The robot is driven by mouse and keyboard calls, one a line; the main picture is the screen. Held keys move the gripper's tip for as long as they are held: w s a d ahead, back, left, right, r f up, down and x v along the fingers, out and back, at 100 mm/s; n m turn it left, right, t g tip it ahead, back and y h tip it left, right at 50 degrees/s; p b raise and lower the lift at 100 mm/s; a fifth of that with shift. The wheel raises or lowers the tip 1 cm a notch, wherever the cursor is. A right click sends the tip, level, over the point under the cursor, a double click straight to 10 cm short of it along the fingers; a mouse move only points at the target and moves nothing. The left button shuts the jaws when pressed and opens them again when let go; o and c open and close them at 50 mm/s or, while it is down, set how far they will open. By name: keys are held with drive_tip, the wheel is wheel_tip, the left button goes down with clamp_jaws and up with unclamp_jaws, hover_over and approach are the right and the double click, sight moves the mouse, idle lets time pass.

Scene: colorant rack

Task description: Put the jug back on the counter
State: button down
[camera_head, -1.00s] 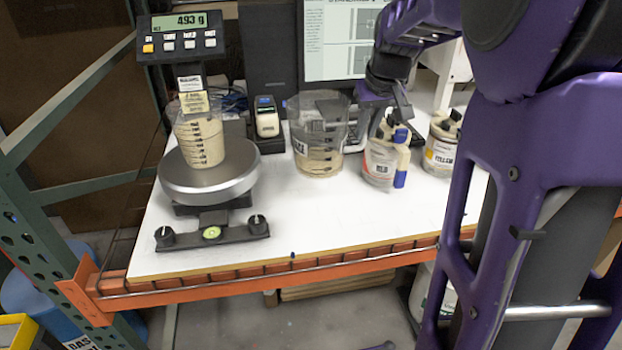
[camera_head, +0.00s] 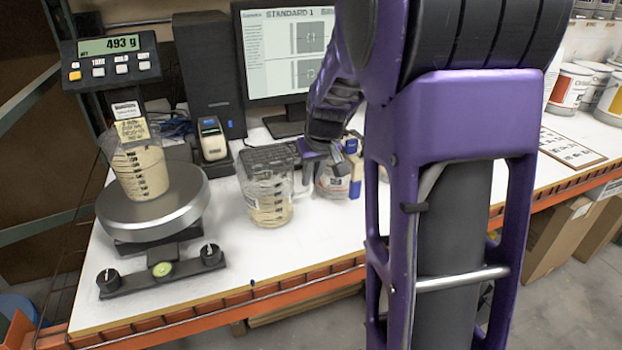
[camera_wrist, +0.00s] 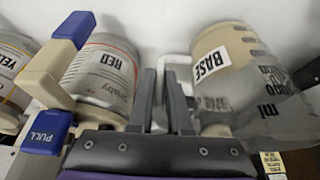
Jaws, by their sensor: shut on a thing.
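The clear jug (camera_head: 268,195), labelled BASE and part filled with beige liquid, is over the white counter (camera_head: 225,270), left of the red-labelled container (camera_head: 334,182). I cannot tell whether its bottom touches the counter. My gripper (camera_wrist: 160,78) is shut on the jug's handle. The jug (camera_wrist: 238,80) fills the right of the wrist view, with its BASE label showing. In the head view my purple arm hides part of my gripper.
A scale (camera_head: 140,218) reading 493 g holds a beige-filled cup (camera_head: 140,172) on the left. A small handheld device (camera_head: 212,138) and monitor (camera_head: 290,60) stand behind. The RED container (camera_wrist: 100,78) is close to my gripper.

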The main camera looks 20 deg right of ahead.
drive_tip(key=shift+f, duration=0.15)
drive_tip(key=shift+f, duration=0.15)
drive_tip(key=c, duration=0.8)
unclamp_jaws()
drive_tip(key=shift+c, duration=0.2)
drive_tip(key=shift+r, duration=0.2)
drive_tip(key=shift+s+r, duration=0.1)
drive_tip(key=shift+r, duration=0.25)
drive_tip(key=p+v, duration=0.1)
drive_tip(key=v, duration=1)
drive_tip(key=shift+s+r, duration=0.1)
drive_tip(key=shift+r, duration=0.05)
